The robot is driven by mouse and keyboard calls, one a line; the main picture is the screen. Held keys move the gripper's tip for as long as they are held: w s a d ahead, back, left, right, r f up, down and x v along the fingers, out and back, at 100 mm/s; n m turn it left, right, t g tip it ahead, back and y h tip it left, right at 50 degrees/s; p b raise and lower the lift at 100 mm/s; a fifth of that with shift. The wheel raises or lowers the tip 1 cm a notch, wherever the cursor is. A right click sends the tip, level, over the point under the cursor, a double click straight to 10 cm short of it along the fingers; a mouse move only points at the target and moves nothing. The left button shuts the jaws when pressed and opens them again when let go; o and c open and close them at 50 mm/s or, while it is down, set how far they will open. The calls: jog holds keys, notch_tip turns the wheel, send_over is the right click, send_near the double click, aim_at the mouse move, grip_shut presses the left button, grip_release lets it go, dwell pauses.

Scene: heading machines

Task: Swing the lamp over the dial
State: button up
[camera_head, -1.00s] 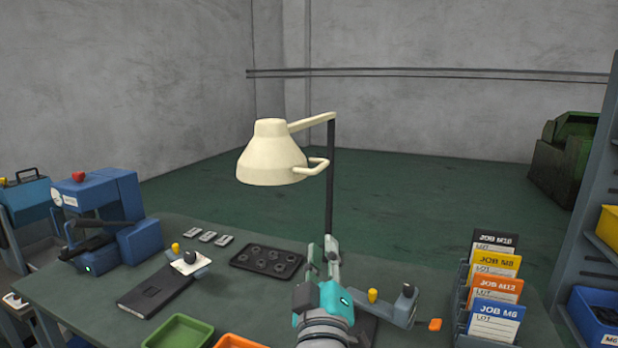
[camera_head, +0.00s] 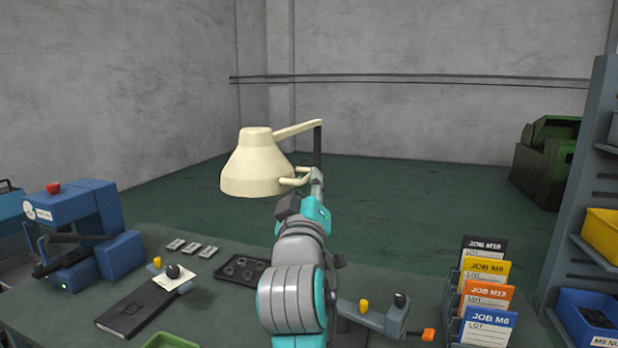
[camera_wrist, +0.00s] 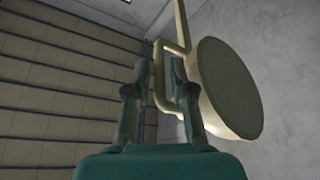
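The cream lamp shade (camera_head: 256,168) hangs from an arm on a dark post (camera_head: 317,145) at the back of the bench. A small loop handle (camera_head: 297,179) sticks out from its right side. My gripper (camera_head: 316,180) is raised at this handle. In the wrist view my gripper (camera_wrist: 159,70) has its fingers apart, with the handle bar (camera_wrist: 161,80) between them and the lamp shade (camera_wrist: 232,88) to the right. A gap shows beside the left finger; contact on the right is unclear. A round white face, apparently the dial (camera_head: 29,210), is on the blue machine (camera_head: 75,235) at left.
Job cards stand in a rack (camera_head: 455,290) at right. The air between lamp and blue machine looks clear.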

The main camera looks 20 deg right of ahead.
jog(key=shift+x, duration=1.2)
grip_shut()
